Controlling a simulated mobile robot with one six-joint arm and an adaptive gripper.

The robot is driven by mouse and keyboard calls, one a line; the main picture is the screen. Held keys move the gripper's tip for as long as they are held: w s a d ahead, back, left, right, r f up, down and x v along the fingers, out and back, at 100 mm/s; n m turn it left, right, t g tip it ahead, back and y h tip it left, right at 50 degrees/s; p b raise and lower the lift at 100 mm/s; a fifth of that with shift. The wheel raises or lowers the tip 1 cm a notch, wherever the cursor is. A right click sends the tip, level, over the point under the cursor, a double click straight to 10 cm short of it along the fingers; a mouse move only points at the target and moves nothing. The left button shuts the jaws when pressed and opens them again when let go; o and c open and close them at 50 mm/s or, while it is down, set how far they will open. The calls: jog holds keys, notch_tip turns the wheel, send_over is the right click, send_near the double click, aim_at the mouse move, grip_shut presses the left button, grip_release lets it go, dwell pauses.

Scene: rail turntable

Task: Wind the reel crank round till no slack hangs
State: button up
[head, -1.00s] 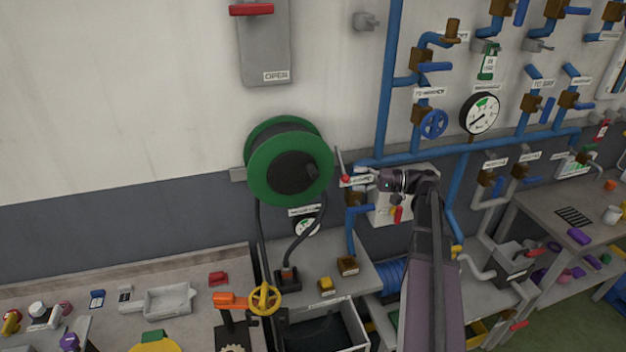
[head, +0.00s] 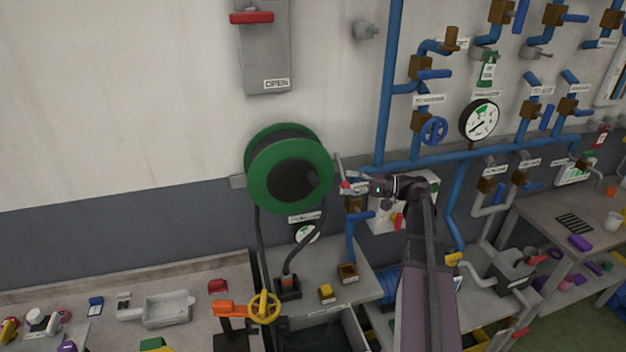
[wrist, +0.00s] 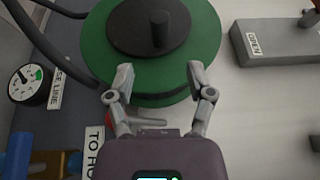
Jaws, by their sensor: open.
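The green reel (head: 258,180) is on the wall, with a dark hub and a short dark crank knob (head: 313,179) on its right side. In the wrist view, the reel (wrist: 98,50) fills the top and the knob (wrist: 158,30) stands up from the hub. A black hose (head: 262,240) hangs below the reel in a long loop down to a small dark box on the bench. My gripper (head: 342,172) is just right of the reel. In the wrist view, my gripper (wrist: 160,74) is open and empty, its fingertips over the reel's near rim, apart from the knob.
A round gauge (wrist: 30,84) is below the reel. Blue pipes (head: 386,90) and valves are on the wall to the right. A grey box with a red lever (head: 251,17) is above the reel. A bench with a yellow handwheel (head: 264,306) stands below. Bare wall lies left of the reel.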

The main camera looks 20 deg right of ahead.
aim_at(313, 179)
jog(key=x, duration=1)
jog(key=shift+w+a, duration=0.1)
jog(key=shift+a, duration=0.15)
grip_shut()
